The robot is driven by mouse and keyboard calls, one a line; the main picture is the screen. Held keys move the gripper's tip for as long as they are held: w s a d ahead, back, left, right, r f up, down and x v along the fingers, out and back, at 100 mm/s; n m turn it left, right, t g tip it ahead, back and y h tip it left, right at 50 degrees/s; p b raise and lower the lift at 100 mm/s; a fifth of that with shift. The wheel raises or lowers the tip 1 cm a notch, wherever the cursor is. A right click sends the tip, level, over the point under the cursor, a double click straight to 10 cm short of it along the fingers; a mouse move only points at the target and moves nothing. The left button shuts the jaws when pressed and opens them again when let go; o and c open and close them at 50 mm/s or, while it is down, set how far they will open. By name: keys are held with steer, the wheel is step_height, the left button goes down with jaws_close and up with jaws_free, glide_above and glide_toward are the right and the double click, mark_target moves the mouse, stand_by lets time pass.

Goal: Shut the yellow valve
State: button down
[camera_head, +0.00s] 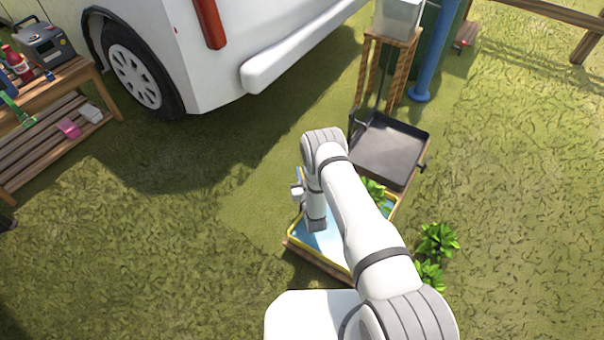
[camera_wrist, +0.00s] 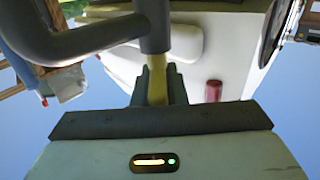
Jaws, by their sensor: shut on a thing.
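In the wrist view my gripper (camera_wrist: 155,88) is shut on a narrow yellow piece, which I take to be the yellow valve (camera_wrist: 158,86). The fingers lie on both sides of it. A thick dark grey pipe (camera_wrist: 85,40) comes in from the left and ends in an upright cylinder just above the yellow piece, hiding part of it. In the head view my arm bends down over a blue tray with a yellow rim (camera_head: 294,238). My gripper and the valve cannot be made out there.
A dark flat cart (camera_head: 390,150) stands beyond the blue tray. Green leafy plants (camera_head: 437,240) are to its right. A white van (camera_head: 215,70) stands behind, with a wooden bench (camera_head: 50,140) at the left. A wooden stand (camera_head: 393,42) and blue post (camera_head: 434,50) are at the back. Grass at left is clear.

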steer(key=m+h+b, duration=0.1)
steer(key=m+h, duration=0.1)
steer(key=h, duration=0.2)
steer(key=m+h+b, duration=0.1)
steer(key=m+h, duration=0.2)
steer(key=h, duration=0.1)
steer(key=shift+f+b, duration=0.2)
steer(key=shift+b, duration=0.2)
steer(key=m+h, duration=0.1)
steer(key=m+g+h+b, duration=0.1)
steer(key=h, duration=0.1)
steer(key=m+g+h+b, duration=0.1)
steer(key=shift+d+h, duration=0.3)
steer(key=shift+h, duration=0.1)
steer(key=shift+r+m+g+h+b, duration=0.1)
steer(key=shift+m+g+h+b, duration=0.2)
steer(key=shift+m+h+b, duration=0.15)
steer(key=shift+d+r+m, duration=0.1)
steer(key=shift+d+m, duration=0.05)
steer(key=shift+m, duration=0.1)
steer(key=c, duration=1.5)
jaws_free()
steer(key=shift+o, duration=0.2)
steer(key=shift+s, duration=0.1)
